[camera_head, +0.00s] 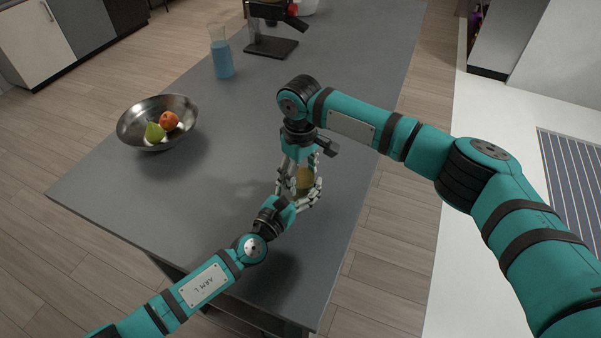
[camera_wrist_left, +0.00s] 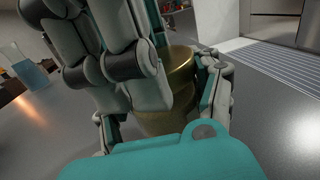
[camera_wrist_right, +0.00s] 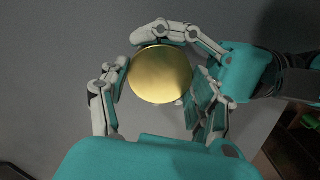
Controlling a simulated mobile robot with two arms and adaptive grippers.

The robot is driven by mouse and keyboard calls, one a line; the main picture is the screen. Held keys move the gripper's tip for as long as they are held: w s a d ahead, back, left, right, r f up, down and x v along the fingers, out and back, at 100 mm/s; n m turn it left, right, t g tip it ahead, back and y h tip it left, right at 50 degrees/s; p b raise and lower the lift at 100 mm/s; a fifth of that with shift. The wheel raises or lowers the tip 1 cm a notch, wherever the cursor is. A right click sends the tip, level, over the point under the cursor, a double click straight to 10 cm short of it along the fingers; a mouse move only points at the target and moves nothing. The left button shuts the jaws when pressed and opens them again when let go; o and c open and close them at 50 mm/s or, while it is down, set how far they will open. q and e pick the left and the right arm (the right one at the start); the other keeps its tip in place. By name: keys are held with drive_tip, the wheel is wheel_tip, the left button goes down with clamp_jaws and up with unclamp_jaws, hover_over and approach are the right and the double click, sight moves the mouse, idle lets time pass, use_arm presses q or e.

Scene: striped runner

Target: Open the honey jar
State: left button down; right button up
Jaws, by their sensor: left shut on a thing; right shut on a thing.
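The honey jar (camera_head: 304,181) stands on the grey table, mostly hidden between my two grippers. Its round gold lid (camera_wrist_right: 160,74) faces up in the right wrist view. The left wrist view shows the jar's brownish-gold side (camera_wrist_left: 160,121) and lid edge (camera_wrist_left: 182,54). My left gripper (camera_head: 298,200) comes in low from the front left and is shut around the jar's body. My right gripper (camera_head: 304,168) reaches down from above and is shut at the lid, with fingers on either side of it. Finger contact is partly hidden.
A metal bowl (camera_head: 128,130) with a red fruit (camera_head: 169,120) and a green fruit (camera_head: 154,132) stands at the left. A glass of blue liquid (camera_head: 222,60) and a dark machine (camera_head: 270,44) stand farther back. The table between bowl and grippers is clear.

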drive_tip(key=shift+n, duration=1.3)
drive_tip(key=o, duration=1.3)
drive_tip(key=shift+c, duration=0.2)
